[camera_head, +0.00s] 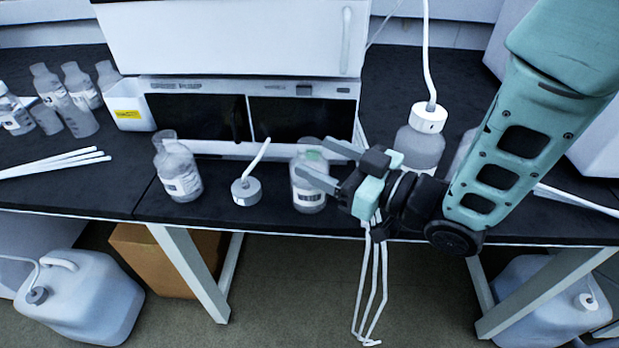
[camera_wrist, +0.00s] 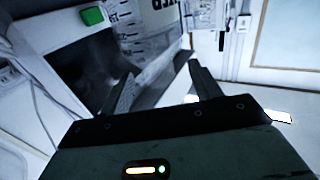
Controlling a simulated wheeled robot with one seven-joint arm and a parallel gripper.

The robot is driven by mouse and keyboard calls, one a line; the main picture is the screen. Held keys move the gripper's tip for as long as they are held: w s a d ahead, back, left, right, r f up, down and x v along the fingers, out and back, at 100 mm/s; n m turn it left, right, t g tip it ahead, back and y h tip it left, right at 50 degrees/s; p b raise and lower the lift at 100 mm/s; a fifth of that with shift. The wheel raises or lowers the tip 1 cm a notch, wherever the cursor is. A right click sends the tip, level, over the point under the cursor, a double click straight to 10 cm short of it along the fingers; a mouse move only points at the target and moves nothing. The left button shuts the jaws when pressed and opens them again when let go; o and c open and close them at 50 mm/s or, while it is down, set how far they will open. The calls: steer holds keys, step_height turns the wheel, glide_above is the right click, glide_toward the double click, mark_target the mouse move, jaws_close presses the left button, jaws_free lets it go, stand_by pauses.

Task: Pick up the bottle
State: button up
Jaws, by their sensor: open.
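A clear bottle (camera_head: 309,196) with a white label stands upright near the front edge of the dark bench, right of a white cap with a tube. My gripper (camera_head: 314,157) reaches it from the right, its two fingers apart on either side of the bottle's upper part. In the wrist view, the bottle (camera_wrist: 150,30) shows printing and graduation marks, close up beyond and between the fingertips of my gripper (camera_wrist: 162,67). The fingers look open, with no grip on the bottle. Part of the bottle is hidden by the near finger; contact cannot be told.
A similar bottle (camera_head: 179,173) and the white tubed cap (camera_head: 246,190) stand to the left. A large bottle with a tubed cap (camera_head: 420,147) is behind my wrist. The white instrument stack (camera_head: 225,40) rises close behind. Several bottles crowd the far left.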

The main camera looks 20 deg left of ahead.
mark_target(299, 146)
steer(key=shift+x, duration=2.7)
steer(key=shift+w+r, duration=0.1)
steer(key=shift+r, duration=0.05)
jaws_close()
